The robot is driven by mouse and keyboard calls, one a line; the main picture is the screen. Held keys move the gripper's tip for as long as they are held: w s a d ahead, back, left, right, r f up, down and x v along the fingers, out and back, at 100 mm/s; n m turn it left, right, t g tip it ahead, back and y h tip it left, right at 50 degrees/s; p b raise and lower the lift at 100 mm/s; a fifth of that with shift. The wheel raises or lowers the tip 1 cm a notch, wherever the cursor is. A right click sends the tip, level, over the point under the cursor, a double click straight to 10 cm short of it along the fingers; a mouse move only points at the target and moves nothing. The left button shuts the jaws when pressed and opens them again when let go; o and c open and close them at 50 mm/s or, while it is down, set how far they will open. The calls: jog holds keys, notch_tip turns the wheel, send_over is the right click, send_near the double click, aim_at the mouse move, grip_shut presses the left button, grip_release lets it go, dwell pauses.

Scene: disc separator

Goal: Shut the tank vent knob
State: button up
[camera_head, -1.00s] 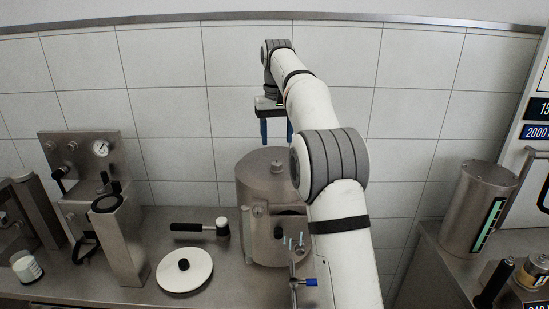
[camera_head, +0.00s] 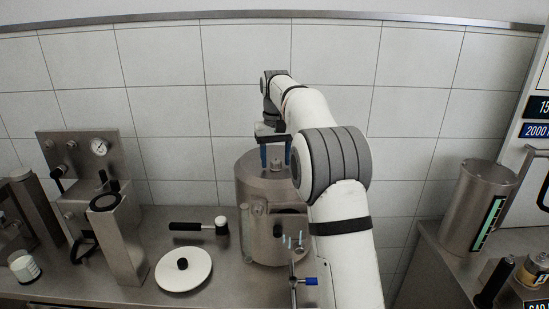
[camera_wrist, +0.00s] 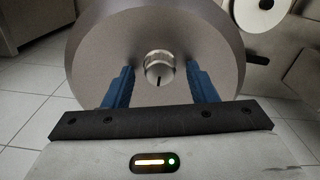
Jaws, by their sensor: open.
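The vent knob (camera_wrist: 159,68) is a small round metal knob with a dark mark on it, on the top of the steel tank (camera_head: 252,196). In the wrist view it sits between the two blue fingers of my gripper (camera_wrist: 160,86), with a gap on each side. My gripper (camera_head: 276,156) is open and points down at the tank lid (camera_wrist: 100,45). In the head view the fingers stand over the lid, one on each side of the knob. The exact height of the fingertips against the knob is hard to tell.
A white disc (camera_head: 184,271) and a black-handled mallet (camera_head: 200,226) lie on the counter left of the tank. A square steel column (camera_head: 120,240) and a gauge panel (camera_head: 80,160) stand further left. A blue-handled valve (camera_head: 309,281) sits at the tank's front.

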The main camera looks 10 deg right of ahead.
jog(key=shift+c, duration=0.3)
jog(key=c, duration=0.9)
jog(key=shift+r+n+p, duration=0.1)
jog(key=shift+n+p, duration=0.2)
jog(key=n+p, duration=0.2)
jog(key=shift+r+n, duration=0.1)
jog(key=shift+n, duration=0.3)
jog(key=n+p, duration=0.2)
jog(key=n, duration=0.3)
jog(key=shift+a, duration=0.1)
jog(key=n+p, duration=0.1)
jog(key=n, duration=0.3)
jog(key=shift+s+n, duration=0.1)
jog(key=shift+n, duration=0.3)
jog(key=n, duration=0.4)
jog(key=shift+n+p, duration=0.35)
jog(key=shift+n, duration=0.05)
